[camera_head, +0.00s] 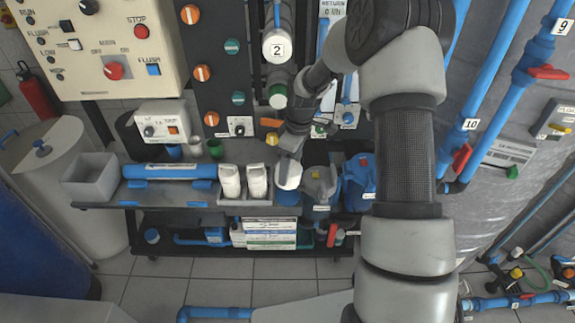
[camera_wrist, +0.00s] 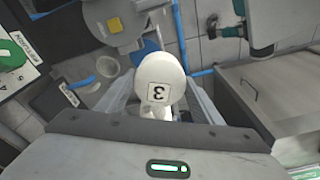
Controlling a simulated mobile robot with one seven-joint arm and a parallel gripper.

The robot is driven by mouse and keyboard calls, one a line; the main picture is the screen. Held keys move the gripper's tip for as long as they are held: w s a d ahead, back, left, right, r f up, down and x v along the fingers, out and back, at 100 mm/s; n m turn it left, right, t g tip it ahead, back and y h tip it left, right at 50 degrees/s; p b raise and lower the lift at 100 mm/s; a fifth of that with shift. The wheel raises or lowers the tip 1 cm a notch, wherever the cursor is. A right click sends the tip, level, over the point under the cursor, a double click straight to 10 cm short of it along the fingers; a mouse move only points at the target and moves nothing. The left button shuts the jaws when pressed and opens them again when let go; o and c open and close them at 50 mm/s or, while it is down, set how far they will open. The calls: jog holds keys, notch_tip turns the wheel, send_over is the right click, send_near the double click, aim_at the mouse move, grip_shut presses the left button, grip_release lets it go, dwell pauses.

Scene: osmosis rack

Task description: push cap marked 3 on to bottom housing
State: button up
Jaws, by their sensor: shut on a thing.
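The white cap marked 3 (camera_wrist: 160,72) is between the fingers of my gripper (camera_wrist: 158,98) in the wrist view, with its number facing the camera. My gripper (camera_head: 289,160) is shut on it. Whether cap and housing touch is hidden from both views.
Two white cartridges (camera_head: 243,181) stand on the left beside a blue cylinder (camera_head: 172,171) and a grey bin (camera_head: 91,176).

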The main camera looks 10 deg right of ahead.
jog(key=s+r+m+t, duration=0.1)
jog(key=s+m, duration=0.1)
jog(key=s+r+m+t, duration=0.1)
jog(key=s+m, duration=0.1)
jog(key=m, duration=0.1)
jog(key=s+r+m+t+y, duration=0.1)
jog(key=s+m, duration=0.1)
jog(key=shift+s+a+r+b, duration=0.1)
jog(key=shift+s+a+b, duration=0.2)
jog(key=shift+s+a, duration=0.1)
jog(key=shift+s+a+m+t, duration=0.35)
jog(key=shift+a+m+t, duration=0.15)
jog(key=shift+m+t, duration=0.3)
jog(key=w+a+r+m+t+b, duration=0.1)
jog(key=w+a+m+t+b, duration=0.2)
jog(key=w+a+t+b, duration=0.55)
jog(key=d+r+m+t+h+b, duration=0.45)
jog(key=d+r+h, duration=0.2)
jog(key=r, duration=0.25)
jog(key=x, duration=0.6)
jog(key=shift+d+g+b, duration=0.25)
jog(key=shift+g+b, duration=0.05)
jog(key=shift+y, duration=0.25)
